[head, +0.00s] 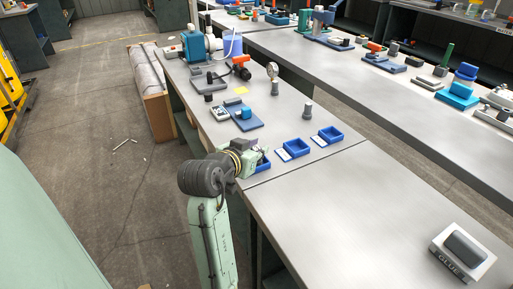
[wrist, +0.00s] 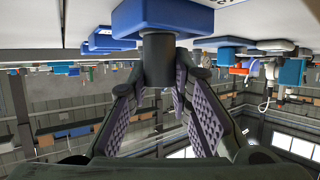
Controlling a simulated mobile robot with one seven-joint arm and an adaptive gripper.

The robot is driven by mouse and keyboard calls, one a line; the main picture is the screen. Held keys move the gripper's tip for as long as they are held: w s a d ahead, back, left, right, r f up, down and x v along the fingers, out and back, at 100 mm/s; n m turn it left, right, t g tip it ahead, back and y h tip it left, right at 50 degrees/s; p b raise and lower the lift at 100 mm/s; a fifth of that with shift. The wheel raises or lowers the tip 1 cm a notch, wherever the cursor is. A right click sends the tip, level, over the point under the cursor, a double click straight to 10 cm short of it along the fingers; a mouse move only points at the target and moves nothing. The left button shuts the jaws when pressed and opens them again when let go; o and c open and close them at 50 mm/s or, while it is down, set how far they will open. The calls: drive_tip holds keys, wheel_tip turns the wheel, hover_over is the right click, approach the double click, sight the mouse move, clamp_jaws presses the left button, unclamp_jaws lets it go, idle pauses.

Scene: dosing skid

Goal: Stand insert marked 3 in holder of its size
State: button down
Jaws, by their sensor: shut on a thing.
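My gripper (head: 254,158) is low over the nearest of three small blue trays (head: 265,166), at the table's front edge. In the wrist view my gripper (wrist: 158,78) is shut on a dark grey round insert (wrist: 157,46). Its wider end is against or just short of a blue tray (wrist: 150,14); I cannot tell if they touch. The middle tray (head: 296,148) and the far tray (head: 330,134) look empty, each with a white card beside it. No number is readable on any insert.
A blue plate with a lighter blue block (head: 245,114) lies behind the trays. A grey fixture (head: 209,80) and a blue pump (head: 195,46) stand at the far left. A box marked GLUE (head: 463,256) sits at the right. The tabletop between is clear.

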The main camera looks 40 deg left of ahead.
drive_tip(key=shift+f, duration=0.2)
drive_tip(key=shift+f, duration=0.15)
drive_tip(key=c, duration=1.5)
unclamp_jaws()
drive_tip(key=shift+o, duration=0.2)
